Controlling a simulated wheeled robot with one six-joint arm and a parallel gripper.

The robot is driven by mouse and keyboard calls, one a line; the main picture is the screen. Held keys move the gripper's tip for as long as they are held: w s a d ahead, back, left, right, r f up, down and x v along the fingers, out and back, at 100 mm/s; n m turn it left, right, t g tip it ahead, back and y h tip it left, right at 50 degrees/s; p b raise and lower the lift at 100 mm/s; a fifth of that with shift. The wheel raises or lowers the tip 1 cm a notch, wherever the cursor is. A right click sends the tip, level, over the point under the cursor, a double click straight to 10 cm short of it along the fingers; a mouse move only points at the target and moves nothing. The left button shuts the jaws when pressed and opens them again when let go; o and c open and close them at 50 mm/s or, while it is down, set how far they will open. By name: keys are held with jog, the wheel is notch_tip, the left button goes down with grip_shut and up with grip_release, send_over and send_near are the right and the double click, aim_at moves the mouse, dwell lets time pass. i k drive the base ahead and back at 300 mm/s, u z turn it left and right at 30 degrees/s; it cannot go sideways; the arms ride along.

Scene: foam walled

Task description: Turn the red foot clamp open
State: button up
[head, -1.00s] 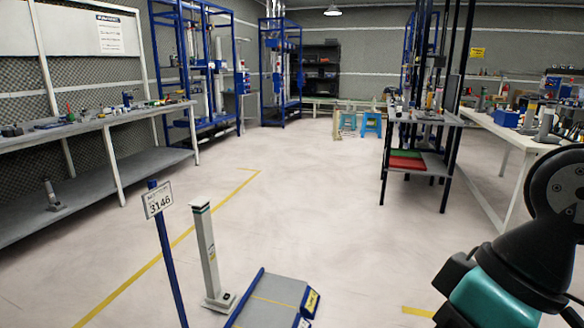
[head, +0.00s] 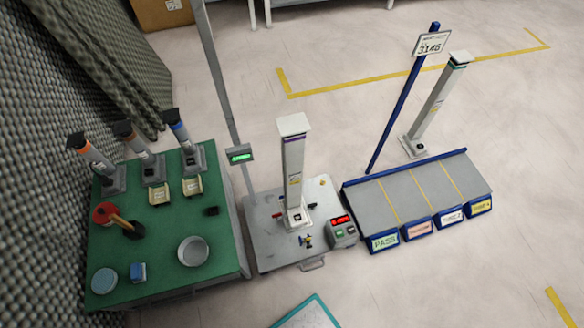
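A white column (head: 293,165) with a purple band near its top stands upright on a grey metal platform (head: 265,258) in the middle of the head view. A small blue and yellow part (head: 306,241) lies or sits at the front of the column's foot. I cannot make out a red foot clamp with certainty; small reddish spots show on the platform, too small to identify. My gripper is not in view.
A control box (head: 342,231) with a red display stands at the platform's right. A green bench (head: 220,246) with several short posts, a bowl and a red item is on the left. A grey rack (head: 400,190) with labelled lanes is on the right.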

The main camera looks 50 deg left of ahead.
aim_at(279, 217)
jog(key=u, duration=1.85)
jog(key=k, duration=0.3)
jog(key=u, duration=1)
